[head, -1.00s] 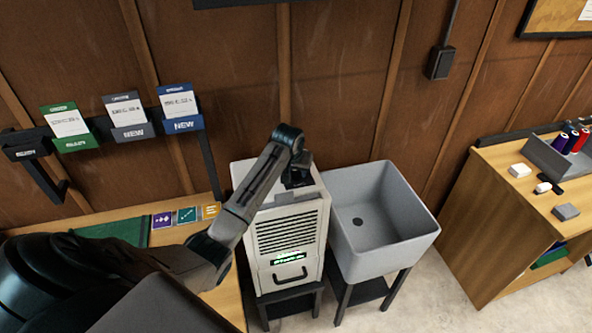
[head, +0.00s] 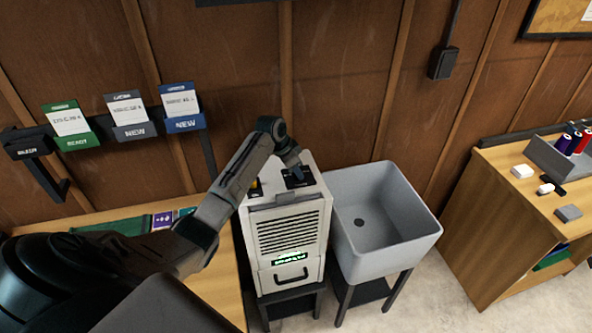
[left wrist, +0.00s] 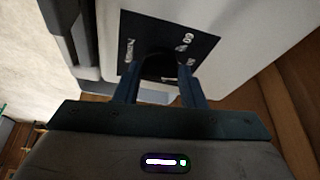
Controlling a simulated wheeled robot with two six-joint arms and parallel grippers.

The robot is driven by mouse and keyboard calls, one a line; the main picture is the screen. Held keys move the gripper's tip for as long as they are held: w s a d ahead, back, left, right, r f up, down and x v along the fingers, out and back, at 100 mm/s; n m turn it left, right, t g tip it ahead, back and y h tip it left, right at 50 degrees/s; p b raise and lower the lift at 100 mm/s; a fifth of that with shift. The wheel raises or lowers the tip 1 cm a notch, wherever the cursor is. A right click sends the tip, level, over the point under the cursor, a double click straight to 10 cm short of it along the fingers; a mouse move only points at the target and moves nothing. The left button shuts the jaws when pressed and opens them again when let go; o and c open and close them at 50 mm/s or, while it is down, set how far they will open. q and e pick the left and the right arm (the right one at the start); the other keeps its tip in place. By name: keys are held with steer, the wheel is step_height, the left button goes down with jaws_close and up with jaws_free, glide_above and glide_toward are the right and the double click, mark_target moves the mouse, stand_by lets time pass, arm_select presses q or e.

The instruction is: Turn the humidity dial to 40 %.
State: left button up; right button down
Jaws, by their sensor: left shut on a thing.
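The dehumidifier (head: 290,230) is a pale box with a front grille, standing on a low dark stand. A small green-lit display (head: 290,258) is on its front; its text is too small to read. On its top is a black dial plate (head: 300,177), which also fills the upper middle of the left wrist view (left wrist: 200,28) with white markings, too blurred to read surely. My left gripper (head: 297,172) reaches down onto this plate. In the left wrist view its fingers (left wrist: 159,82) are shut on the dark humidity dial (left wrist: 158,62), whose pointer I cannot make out. My right gripper is not in view.
A grey sink (head: 383,215) stands close to the right of the dehumidifier. A wooden bench (head: 215,290) is at left, partly behind my left arm. A wooden cabinet (head: 500,240) with thread spools is at right. Card holders hang on the panelled wall.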

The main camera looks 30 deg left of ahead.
arm_select(q)
steer(key=m+b, duration=0.1)
steer(key=m, duration=0.1)
steer(key=m+h, duration=0.1)
steer(key=shift+w+a+m+g+b, duration=0.2)
steer(key=shift+m+g+b, duration=0.2)
steer(key=m+b, duration=0.1)
steer(key=m+g+b, duration=0.1)
steer(key=m, duration=0.1)
steer(key=m+h+b, duration=0.1)
steer(key=shift+w+m, duration=0.25)
steer(key=shift+m, duration=0.05)
steer(key=m+g+b, duration=0.1)
steer(key=m+b, duration=0.1)
steer(key=m+g+b, duration=0.1)
steer(key=m, duration=0.1)
steer(key=shift+w+a+r+m+b, duration=0.1)
steer(key=shift+w+m+b, duration=0.1)
steer(key=shift+m+b, duration=0.15)
steer(key=shift+r+m+g+b, duration=0.1)
steer(key=shift+m+g+b, duration=0.25)
steer(key=shift+m, duration=0.1)
steer(key=shift+w+m, duration=0.1)
steer(key=shift+m, duration=0.2)
steer(key=o, duration=0.8)
steer(key=shift+c, duration=0.2)
steer(key=shift+o, duration=1.1)
